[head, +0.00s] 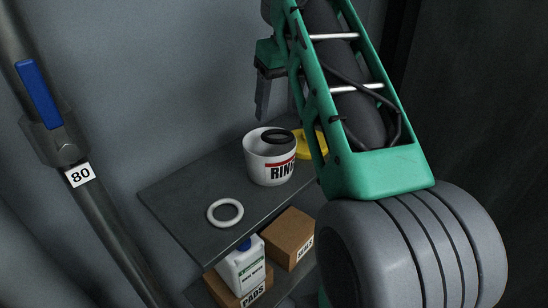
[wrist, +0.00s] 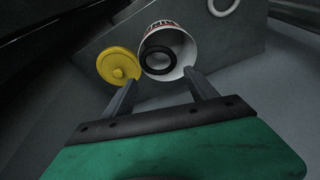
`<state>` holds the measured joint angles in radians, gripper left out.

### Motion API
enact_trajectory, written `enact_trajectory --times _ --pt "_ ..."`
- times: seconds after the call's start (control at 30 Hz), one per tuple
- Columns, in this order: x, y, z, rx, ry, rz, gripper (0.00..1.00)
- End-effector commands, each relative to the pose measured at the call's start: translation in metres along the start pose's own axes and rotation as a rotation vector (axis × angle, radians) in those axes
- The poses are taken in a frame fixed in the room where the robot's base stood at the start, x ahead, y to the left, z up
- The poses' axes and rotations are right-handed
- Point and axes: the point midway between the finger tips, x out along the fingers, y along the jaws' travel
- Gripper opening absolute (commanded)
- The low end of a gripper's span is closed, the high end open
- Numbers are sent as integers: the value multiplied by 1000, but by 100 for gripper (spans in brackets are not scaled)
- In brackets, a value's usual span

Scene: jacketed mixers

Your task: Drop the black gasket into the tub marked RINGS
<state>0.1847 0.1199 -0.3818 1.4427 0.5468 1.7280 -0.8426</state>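The white tub marked RINGS (head: 258,166) stands upright on the upper shelf, its label partly hidden by my arm. The black gasket (head: 277,137) shows within the tub's mouth, close to the rim on the right. In the wrist view the gasket (wrist: 146,56) lies within the round opening of the tub (wrist: 189,48). I cannot tell how deep it sits. My gripper (wrist: 161,77) is open, its two fingers apart with nothing between them. In the head view my gripper (head: 263,117) is above the tub, pointing down.
A yellow lid (head: 306,153) lies beside the tub, partly behind my arm. A white ring (head: 212,218) lies on the upper shelf (head: 180,198) near its front. A brown box (head: 285,235) and a white jug (head: 238,268) are below. A pipe with a blue handle (head: 38,95) stands left.

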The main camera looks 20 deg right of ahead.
Motion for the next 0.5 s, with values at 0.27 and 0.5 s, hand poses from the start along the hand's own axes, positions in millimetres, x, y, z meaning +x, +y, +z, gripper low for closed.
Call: enact_trajectory --times 0.27,0.5 --pt "0 0 0 0 0 0 82" --pt "-11 0 -1 -1 2 0 82"
